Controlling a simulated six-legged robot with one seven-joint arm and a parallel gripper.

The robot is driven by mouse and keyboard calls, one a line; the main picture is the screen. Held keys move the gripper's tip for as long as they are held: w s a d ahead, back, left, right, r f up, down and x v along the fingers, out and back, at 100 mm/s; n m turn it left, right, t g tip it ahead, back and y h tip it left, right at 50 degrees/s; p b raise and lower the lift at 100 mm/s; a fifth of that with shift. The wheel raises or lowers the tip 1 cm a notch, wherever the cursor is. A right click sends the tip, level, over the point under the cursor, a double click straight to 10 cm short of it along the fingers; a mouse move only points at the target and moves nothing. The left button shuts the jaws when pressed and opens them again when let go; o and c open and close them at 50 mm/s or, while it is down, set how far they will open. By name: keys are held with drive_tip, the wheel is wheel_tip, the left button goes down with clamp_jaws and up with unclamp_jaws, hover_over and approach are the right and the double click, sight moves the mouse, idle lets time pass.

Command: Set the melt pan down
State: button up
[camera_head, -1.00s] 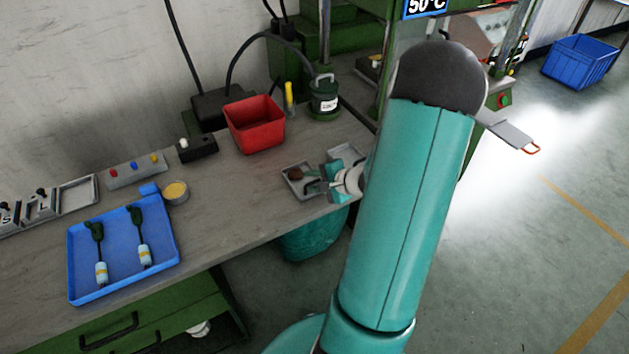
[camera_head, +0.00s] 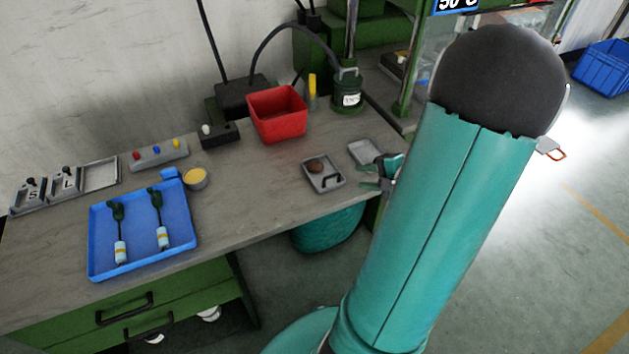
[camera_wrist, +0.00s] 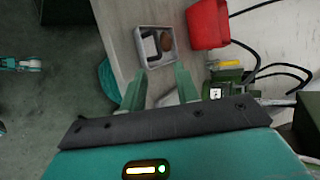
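The melt pan (camera_head: 335,184) is a small square grey pan with a dark handle and a brown lump in it. It rests flat on the bench near the front edge. It also shows ahead of the fingers in the wrist view (camera_wrist: 143,59). My gripper (camera_head: 367,176) is just right of the pan, apart from it. In the wrist view its two green fingers (camera_wrist: 160,77) are spread with nothing between them.
A second shallow grey tray (camera_head: 362,150) lies right of the pan. A red bin (camera_head: 279,118) and a green canister (camera_head: 347,94) stand behind. A blue tray (camera_head: 137,225) with two tools lies left. Bare bench (camera_head: 255,190) lies between the blue tray and pan.

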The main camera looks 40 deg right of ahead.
drive_tip(key=w+a+r+n+g+y, duration=0.1)
drive_tip(key=w+a+r+n+g, duration=0.15)
drive_tip(key=a, duration=0.45)
drive_tip(key=w+a+r+n+g+y, duration=0.1)
drive_tip(key=a+r+n, duration=0.25)
drive_tip(key=a, duration=0.35)
drive_tip(key=w+a+r+n+g+y, duration=0.1)
drive_tip(key=w+a+r+n+g, duration=0.1)
drive_tip(key=a+r+n, duration=0.3)
drive_tip(key=s+a+r+n+h, duration=0.2)
drive_tip(key=s+a+r+n, duration=0.1)
drive_tip(key=a, duration=0.4)
drive_tip(key=s+a+r+n+h, duration=0.2)
drive_tip(key=s+a+r+n, duration=0.2)
drive_tip(key=a, duration=0.3)
drive_tip(key=shift+a+r+n+h, duration=0.35)
drive_tip(key=shift+a+n+h, duration=0.05)
drive_tip(key=shift+n, duration=0.2)
